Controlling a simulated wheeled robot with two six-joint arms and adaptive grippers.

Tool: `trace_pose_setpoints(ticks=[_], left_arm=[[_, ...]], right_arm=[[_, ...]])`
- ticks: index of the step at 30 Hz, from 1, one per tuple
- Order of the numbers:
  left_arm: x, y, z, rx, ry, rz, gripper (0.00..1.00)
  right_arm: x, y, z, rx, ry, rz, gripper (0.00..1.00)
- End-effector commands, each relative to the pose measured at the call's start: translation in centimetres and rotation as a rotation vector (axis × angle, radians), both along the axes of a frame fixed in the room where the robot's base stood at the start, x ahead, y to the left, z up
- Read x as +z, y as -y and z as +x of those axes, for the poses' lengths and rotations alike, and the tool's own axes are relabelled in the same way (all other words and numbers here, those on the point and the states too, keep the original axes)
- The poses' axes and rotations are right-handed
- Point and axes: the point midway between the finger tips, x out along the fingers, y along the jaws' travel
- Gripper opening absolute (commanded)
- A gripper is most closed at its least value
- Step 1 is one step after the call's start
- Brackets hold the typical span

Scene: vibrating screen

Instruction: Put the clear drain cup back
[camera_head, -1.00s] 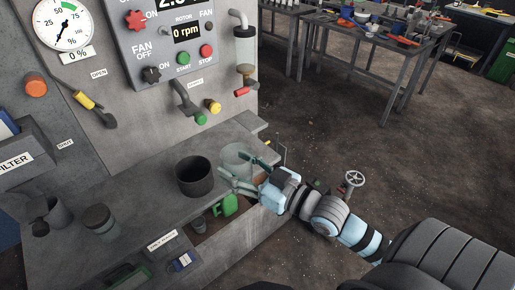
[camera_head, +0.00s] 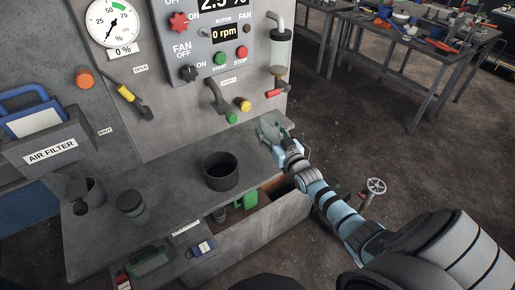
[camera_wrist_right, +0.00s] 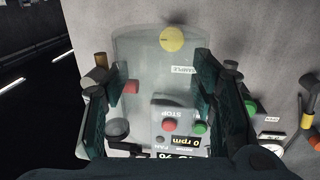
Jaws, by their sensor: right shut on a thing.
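The clear drain cup (camera_wrist_right: 160,60) is a see-through, greyish cup between the two dark teal fingers of my right gripper (camera_wrist_right: 165,105) in the right wrist view. The panel's buttons and rpm display show through it. In the head view, my right gripper (camera_head: 270,130) is shut on the cup at the right end of the grey ledge, below the panel's lower right corner. The cup is small and partly hidden by the fingers there. A glass vessel with an amber lower part (camera_head: 279,60) hangs from a pipe above, apart from the gripper. My left gripper is not in view.
A dark open pot (camera_head: 220,171) stands on the ledge (camera_head: 175,180), left of my right gripper. A red-handled valve (camera_head: 276,94) and a yellow knob (camera_head: 243,104) stick out above the gripper. An open recess below holds a green can (camera_head: 246,199).

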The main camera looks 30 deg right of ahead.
Motion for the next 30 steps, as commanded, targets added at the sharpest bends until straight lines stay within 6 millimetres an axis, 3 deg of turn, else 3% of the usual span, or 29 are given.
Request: trace_pose_setpoints(ticks=[1,8,12,23,24,27,30], left_arm=[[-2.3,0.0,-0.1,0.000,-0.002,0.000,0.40],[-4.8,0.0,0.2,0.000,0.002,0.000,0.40],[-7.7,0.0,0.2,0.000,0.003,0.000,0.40],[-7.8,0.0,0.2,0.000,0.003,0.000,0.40],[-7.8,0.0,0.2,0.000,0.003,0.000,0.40],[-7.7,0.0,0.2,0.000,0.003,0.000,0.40],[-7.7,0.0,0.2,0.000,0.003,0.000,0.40]], right_arm=[[-2.4,0.2,-0.2,-0.004,0.001,-0.001,0.15],[-5.1,0.4,-0.3,-0.007,0.001,0.000,0.15],[-8.1,0.5,-0.4,-0.009,0.001,0.000,0.15],[-8.3,0.6,-0.5,-0.010,0.000,0.000,0.15],[-8.4,0.6,-0.5,-0.010,0.000,0.000,0.54],[-8.2,0.6,-0.5,-0.010,0.000,0.000,0.70],[-8.2,0.6,-0.5,-0.010,0.000,0.000,0.72]])
